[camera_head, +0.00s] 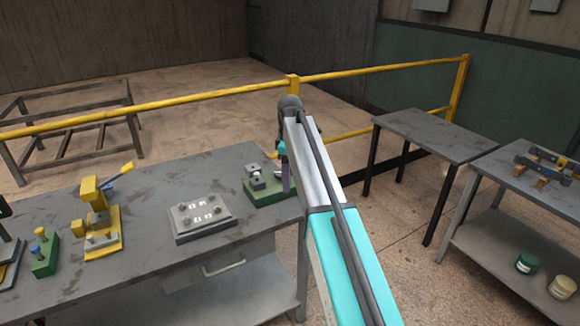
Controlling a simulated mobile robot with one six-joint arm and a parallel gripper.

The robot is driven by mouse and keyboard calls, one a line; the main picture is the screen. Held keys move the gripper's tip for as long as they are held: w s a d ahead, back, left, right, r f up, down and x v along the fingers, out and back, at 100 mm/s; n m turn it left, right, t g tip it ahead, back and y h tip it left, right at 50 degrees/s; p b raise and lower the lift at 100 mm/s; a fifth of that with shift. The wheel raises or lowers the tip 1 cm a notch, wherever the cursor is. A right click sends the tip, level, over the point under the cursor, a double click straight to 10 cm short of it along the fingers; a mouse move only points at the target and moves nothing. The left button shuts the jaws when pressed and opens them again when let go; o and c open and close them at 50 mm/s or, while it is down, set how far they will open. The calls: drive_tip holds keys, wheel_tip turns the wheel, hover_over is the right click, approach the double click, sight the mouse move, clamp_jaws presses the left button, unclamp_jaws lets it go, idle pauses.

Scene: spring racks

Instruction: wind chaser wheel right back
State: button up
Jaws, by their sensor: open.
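I cannot clearly make out a chaser wheel. A small green-based fixture (262,196) with grey blocks and a light round part stands at the right end of the grey workbench (150,190). My arm reaches in from the lower right and bends down at its far end. My gripper (286,186), purple at its lower part, hangs at the right side of this fixture. It is open, but its fingers are small and partly hidden by my arm. Whether it touches the fixture I cannot tell. My arm hides what lies directly behind it.
A grey plate with several knobs (201,217), a yellow lever press (100,225) and a green block with knobs (44,254) stand farther left on the bench. A yellow railing (200,95) runs behind. A bare table (430,133) and a shelved table (530,190) stand right.

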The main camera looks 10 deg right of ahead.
drive_tip(key=s+f+m, duration=0.3)
drive_tip(key=s+f, duration=0.2)
drive_tip(key=f, duration=0.4)
drive_tip(key=s+f+m, duration=0.2)
drive_tip(key=s+f, duration=0.4)
drive_tip(key=f, duration=0.3)
drive_tip(key=s+f+m+g, duration=0.2)
drive_tip(key=s+f, duration=0.9)
drive_tip(key=s, duration=0.3)
drive_tip(key=s+f+m+g, duration=0.2)
drive_tip(key=s+f+m, duration=0.1)
drive_tip(key=s+f, duration=0.8)
drive_tip(key=s+f+m+g, duration=0.1)
drive_tip(key=s+f+m, duration=0.2)
drive_tip(key=s+f, duration=0.9)
drive_tip(key=s, duration=0.6)
drive_tip(key=shift+g, duration=0.4)
drive_tip(key=shift+a, duration=0.1)
